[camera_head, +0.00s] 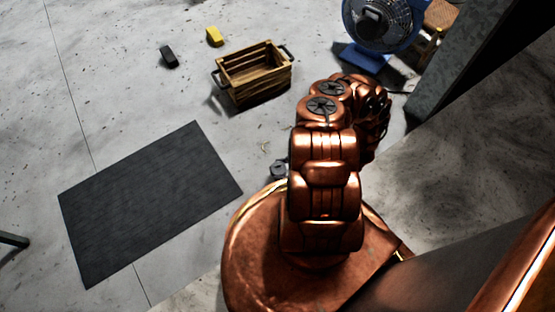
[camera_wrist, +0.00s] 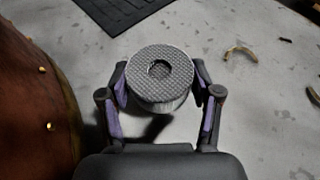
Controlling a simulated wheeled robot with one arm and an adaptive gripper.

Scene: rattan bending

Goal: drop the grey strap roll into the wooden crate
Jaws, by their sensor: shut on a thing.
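The grey strap roll (camera_wrist: 145,84) shows in the wrist view as an upright round coil with a textured grey top, a dark centre hole and a paler side. My gripper (camera_wrist: 160,78) has one finger on each side of it and is shut on it. In the head view a small part of the roll (camera_head: 279,168) shows just left of my arm, close to my base; my arm hides most of the gripper there. I cannot tell whether the roll touches the floor. The wooden crate (camera_head: 262,92), slatted with dark side handles, stands on the floor farther back.
A dark mat (camera_head: 150,200) lies at left. A blue fan (camera_head: 376,25) stands at the back right, beside a grey post (camera_head: 455,65). Bare floor separates roll and crate, with small tan scraps (camera_wrist: 240,50).

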